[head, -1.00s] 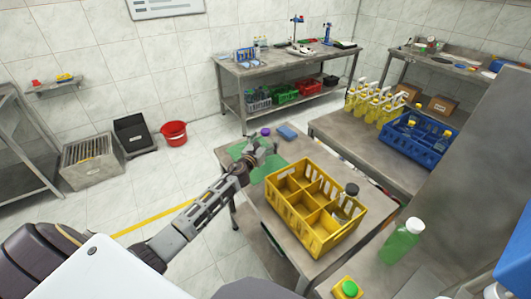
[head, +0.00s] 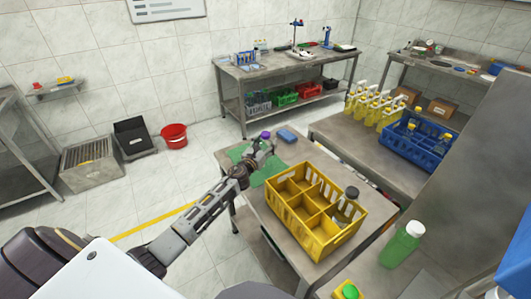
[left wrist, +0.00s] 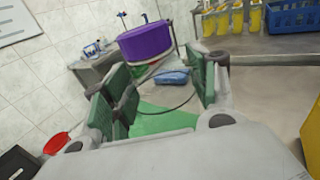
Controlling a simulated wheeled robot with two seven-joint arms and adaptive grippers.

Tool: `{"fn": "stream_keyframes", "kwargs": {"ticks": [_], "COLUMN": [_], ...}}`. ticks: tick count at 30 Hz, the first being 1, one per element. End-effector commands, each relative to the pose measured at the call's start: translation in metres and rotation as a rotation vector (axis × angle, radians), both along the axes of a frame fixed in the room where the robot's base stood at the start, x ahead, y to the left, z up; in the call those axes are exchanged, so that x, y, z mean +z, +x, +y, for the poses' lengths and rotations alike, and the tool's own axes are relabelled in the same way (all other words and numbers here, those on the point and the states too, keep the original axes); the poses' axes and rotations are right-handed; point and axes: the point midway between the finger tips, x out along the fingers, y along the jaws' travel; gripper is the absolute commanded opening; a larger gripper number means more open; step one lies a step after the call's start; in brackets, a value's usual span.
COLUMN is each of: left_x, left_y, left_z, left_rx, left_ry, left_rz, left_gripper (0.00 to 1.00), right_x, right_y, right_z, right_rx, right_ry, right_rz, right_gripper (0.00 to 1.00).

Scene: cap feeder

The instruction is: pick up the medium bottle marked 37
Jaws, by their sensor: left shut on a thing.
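A bottle with a purple cap (head: 265,134) stands at the far left corner of the near table, by the green mat (head: 240,152). In the left wrist view its purple cap (left wrist: 141,41) shows large above the fingers, and its body looks clear and is hard to make out. My left gripper (head: 258,150) is around the bottle below the cap. In the left wrist view the green finger pads of this gripper (left wrist: 162,90) are on both sides of the bottle. No number 37 can be read. My right gripper is not in view.
A yellow divided crate (head: 283,212) with a dark-capped bottle (head: 351,193) stands right of the gripper. A blue sponge-like block (head: 288,135) lies beside the mat. A green bottle with a white cap (head: 401,246) stands at the lower right. A blue crate (head: 433,160) is farther back.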

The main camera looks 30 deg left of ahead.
Motion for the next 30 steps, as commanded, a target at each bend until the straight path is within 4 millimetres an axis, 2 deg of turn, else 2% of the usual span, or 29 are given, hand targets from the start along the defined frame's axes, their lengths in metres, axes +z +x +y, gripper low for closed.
{"fn": "stream_keyframes", "kwargs": {"ticks": [8,14,30], "left_x": [0.005,0.018,0.077], "left_y": [0.0,0.0,0.0], "left_z": [0.0,0.0,0.001], "left_rx": [-0.001,-0.001,0.0], "left_ry": [0.001,0.002,0.002], "left_rz": [-0.001,-0.002,-0.002], "left_gripper": [0.4,0.4,0.4], "right_x": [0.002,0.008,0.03], "right_y": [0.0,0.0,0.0], "right_z": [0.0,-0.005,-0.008], "right_rx": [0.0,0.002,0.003], "right_ry": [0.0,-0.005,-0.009], "right_rz": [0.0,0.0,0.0], "right_gripper": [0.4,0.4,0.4]}}
